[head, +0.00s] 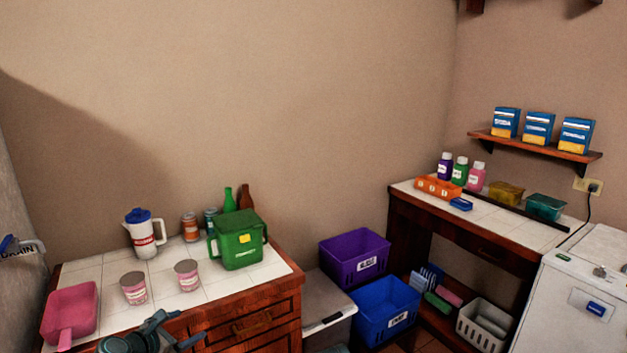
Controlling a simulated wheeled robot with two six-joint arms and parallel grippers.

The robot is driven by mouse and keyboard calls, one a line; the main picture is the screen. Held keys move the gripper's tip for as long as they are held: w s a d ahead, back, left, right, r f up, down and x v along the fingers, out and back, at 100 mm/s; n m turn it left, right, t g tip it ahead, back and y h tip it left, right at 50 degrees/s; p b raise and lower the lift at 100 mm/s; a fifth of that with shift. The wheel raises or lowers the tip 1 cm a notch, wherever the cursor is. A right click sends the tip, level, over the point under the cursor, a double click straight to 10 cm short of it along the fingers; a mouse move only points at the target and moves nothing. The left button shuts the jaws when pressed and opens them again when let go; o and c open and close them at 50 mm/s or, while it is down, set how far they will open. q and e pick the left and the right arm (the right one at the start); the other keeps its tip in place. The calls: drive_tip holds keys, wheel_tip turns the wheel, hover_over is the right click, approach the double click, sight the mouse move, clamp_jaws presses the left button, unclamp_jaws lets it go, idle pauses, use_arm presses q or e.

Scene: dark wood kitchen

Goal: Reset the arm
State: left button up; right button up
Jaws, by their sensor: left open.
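My left gripper (178,331) shows at the bottom left of the head view, in front of the tiled counter's front edge. Its dark fingers are spread apart and nothing shows between them. The rest of my left arm is mostly cut off by the bottom edge of the picture. My right gripper is not in view.
The left counter (88,275) holds a pink scoop (70,309), two pink cups, a white pitcher (145,236), cans, bottles and a green container (238,242). Purple (353,256) and blue (385,306) crates stand right of it. Another counter (500,215) is farther right.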

use_arm(q)
drive_tip(key=s+d+f+m+g+h+p, duration=0.1)
drive_tip(key=s+d+f+m+g, duration=0.25)
drive_tip(key=d+m, duration=0.5)
drive_tip(key=s+d+f+m+g+p, duration=0.2)
drive_tip(key=s+d+m+g, duration=0.15)
drive_tip(key=d+m, duration=0.5)
drive_tip(key=s+d+f+m+g+y+p, duration=0.1)
drive_tip(key=s+d+m+g+y+p, duration=0.1)
drive_tip(key=s+d+m+g+y, duration=0.3)
drive_tip(key=s+d+m+y, duration=0.1)
drive_tip(key=s+d+m, duration=0.3)
drive_tip(key=m, duration=0.6)
drive_tip(key=shift+s+d, duration=0.15)
drive_tip(key=shift+s, duration=1.15)
